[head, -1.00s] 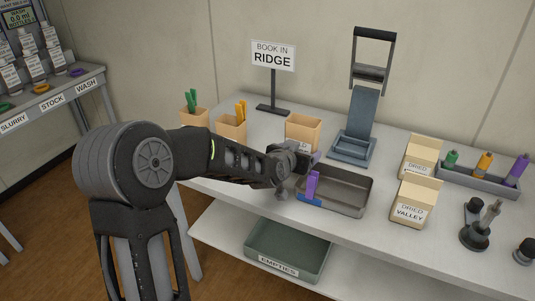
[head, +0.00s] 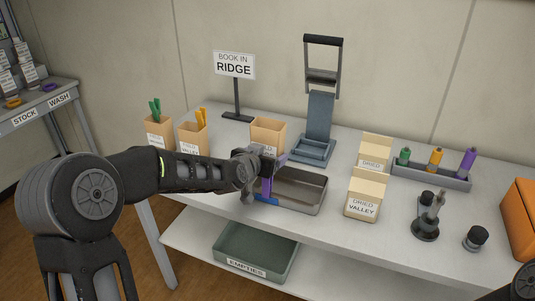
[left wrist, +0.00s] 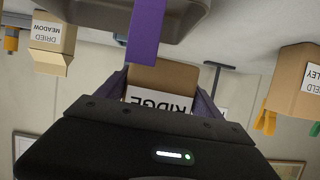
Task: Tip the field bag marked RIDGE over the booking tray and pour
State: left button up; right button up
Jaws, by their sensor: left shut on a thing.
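The field bag marked RIDGE (left wrist: 160,103) is between my left gripper's fingers (left wrist: 165,95) in the left wrist view, its label partly covered by the gripper body. In the head view a tan open bag (head: 268,130) shows just behind my left gripper (head: 262,168), its lower part hidden; its tilt is hard to judge. The left gripper is shut on the bag beside the left rear of the grey booking tray (head: 305,178). A purple strip (head: 266,187) shows at the tray's left end, and also in the left wrist view (left wrist: 146,30). My right gripper is not in view.
Two bags with green (head: 155,108) and orange (head: 201,118) pieces stand left. The BOOK IN RIDGE sign (head: 234,65) and a grey press-like stand (head: 318,120) are behind. Dried bags (head: 365,190) and a bottle rack (head: 432,177) stand right. The EMPTIES bin (head: 246,268) is below.

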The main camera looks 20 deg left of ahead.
pick_arm(q)
jog(key=shift+a+m+y+p, duration=0.3)
jog(key=shift+a+p, duration=0.05)
jog(key=shift+p, duration=0.3)
jog(key=shift+a+f+m+p, duration=0.3)
jog(key=shift+a+p, duration=0.1)
jog(key=shift+a, duration=0.05)
jog(key=shift+a+f, duration=0.1)
